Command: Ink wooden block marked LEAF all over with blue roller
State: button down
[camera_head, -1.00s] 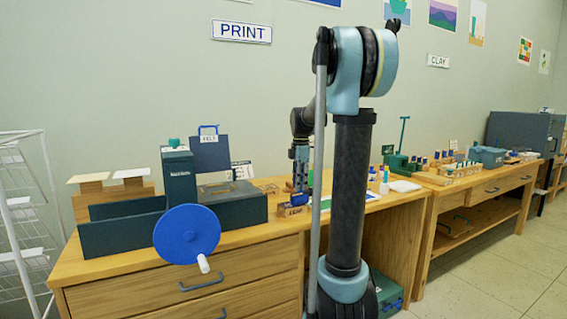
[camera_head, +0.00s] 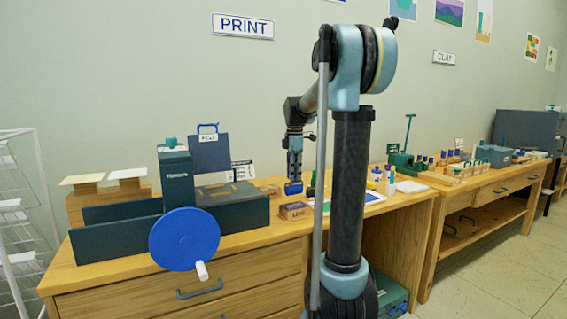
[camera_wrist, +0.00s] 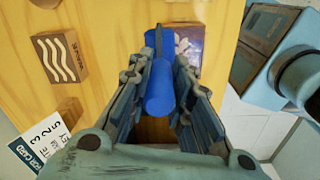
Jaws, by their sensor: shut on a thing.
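My gripper (camera_wrist: 158,105) is shut on the blue roller (camera_wrist: 160,88), which points down from the fingers. In the head view my gripper (camera_head: 294,163) hangs over the print table, with the blue roller (camera_head: 293,188) just above the block. The wooden block marked LEAF (camera_head: 295,212) lies on the table near its front edge. In the wrist view the block (camera_wrist: 190,45) shows a dark purplish face with pale shapes, partly hidden behind the roller. I cannot tell how evenly ink covers it.
A block with wavy lines (camera_wrist: 60,57) and a printed card (camera_wrist: 45,140) lie left in the wrist view. A dark press with a blue wheel (camera_head: 184,239) stands left of the block. Bottles (camera_head: 391,183) and a white-edged tray (camera_head: 372,198) are to the right.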

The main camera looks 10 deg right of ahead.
jog(key=shift+d+r, duration=0.15)
jog(key=shift+r, duration=2.6)
